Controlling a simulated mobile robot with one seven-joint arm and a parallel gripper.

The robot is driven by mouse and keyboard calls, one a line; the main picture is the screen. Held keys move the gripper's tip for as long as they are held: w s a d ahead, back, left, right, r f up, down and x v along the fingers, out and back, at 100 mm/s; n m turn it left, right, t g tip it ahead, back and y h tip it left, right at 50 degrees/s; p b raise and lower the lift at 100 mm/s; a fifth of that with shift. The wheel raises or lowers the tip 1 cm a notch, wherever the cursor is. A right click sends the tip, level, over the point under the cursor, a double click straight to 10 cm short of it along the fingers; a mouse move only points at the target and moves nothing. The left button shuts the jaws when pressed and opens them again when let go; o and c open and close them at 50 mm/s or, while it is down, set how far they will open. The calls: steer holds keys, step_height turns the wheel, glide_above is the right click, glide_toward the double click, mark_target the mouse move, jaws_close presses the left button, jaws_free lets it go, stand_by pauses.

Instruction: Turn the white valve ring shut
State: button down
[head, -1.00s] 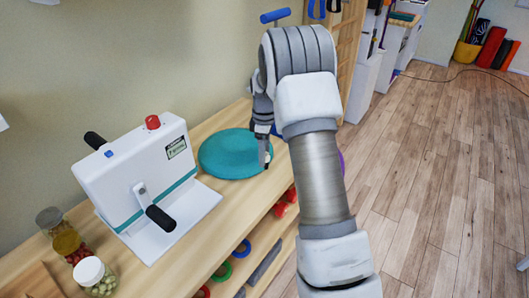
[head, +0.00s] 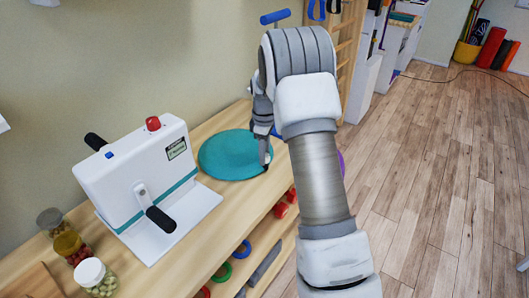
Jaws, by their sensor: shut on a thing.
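A round teal cushion (head: 228,155) lies flat on the wooden bench top, right of the white machine. My gripper (head: 266,160) points down at the cushion's right edge, with its fingers close together. A small pale part shows at the fingertips, where the jaws are shut on the white valve ring. The ring itself is mostly hidden by the fingers and too small to tell how far it is turned.
A white machine (head: 140,180) with black crank handles and a red knob stands left on the bench (head: 212,247). Several jars, one white-lidded (head: 93,277), stand at front left. Coloured rings (head: 222,272) and red items sit on the shelf below. Wooden floor (head: 430,190) is clear at right.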

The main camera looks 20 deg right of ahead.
steer(key=m+p, duration=0.1)
steer(key=m, duration=0.5)
steer(key=shift+m, duration=0.3)
stand_by(0.4)
steer(key=shift+c, duration=2.3)
jaws_free()
steer(key=shift+r, duration=0.1)
step_height(320, 180, up, 17)
steer(key=p, duration=0.2)
steer(key=shift+r+p, duration=0.15)
steer(key=shift+p, duration=0.15)
